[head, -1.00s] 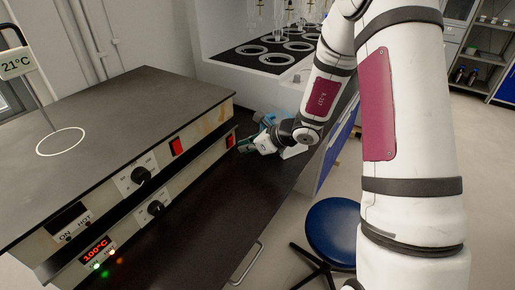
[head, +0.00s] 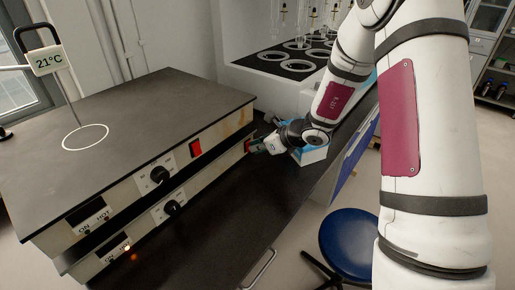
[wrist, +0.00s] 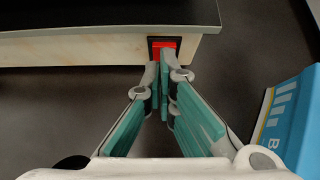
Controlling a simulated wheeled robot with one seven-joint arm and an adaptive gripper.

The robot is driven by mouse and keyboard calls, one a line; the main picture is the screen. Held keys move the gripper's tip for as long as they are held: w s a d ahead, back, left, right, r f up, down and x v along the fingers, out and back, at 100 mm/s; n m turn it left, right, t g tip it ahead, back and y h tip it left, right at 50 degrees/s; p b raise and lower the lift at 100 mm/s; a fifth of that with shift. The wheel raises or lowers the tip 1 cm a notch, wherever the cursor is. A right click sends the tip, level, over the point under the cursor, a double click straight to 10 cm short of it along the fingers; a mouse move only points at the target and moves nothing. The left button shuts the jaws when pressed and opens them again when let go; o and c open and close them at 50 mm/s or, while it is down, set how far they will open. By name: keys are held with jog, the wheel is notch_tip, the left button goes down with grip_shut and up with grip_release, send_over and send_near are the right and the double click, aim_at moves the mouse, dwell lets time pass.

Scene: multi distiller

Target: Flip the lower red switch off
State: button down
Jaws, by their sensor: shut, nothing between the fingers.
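The lower red switch (wrist: 163,44) sits in a black frame at the right end of the lower hot plate's front panel. In the head view, only a sliver of the lower switch (head: 247,146) shows beside my fingertips. My gripper (head: 252,147) is shut and empty, with its fingers pointing at this switch. In the wrist view, the tips of my gripper (wrist: 164,68) overlap the switch's lower edge; I cannot tell whether they touch. The upper red switch (head: 196,148) is on the upper unit. The lower unit's display (head: 112,252) shows no lit digits; a small orange light glows near it.
Two black knobs (head: 160,176) are on the panels. A thermometer reading 21°C (head: 50,60) stands over the upper plate. A blue-and-white box (wrist: 290,120) lies right of my gripper. A blue stool (head: 355,235) stands before the dark bench (head: 200,230).

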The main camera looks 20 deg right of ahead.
jog(key=shift+r, duration=0.1)
jog(key=shift+r+p, duration=0.55)
jog(key=shift+r, duration=0.15)
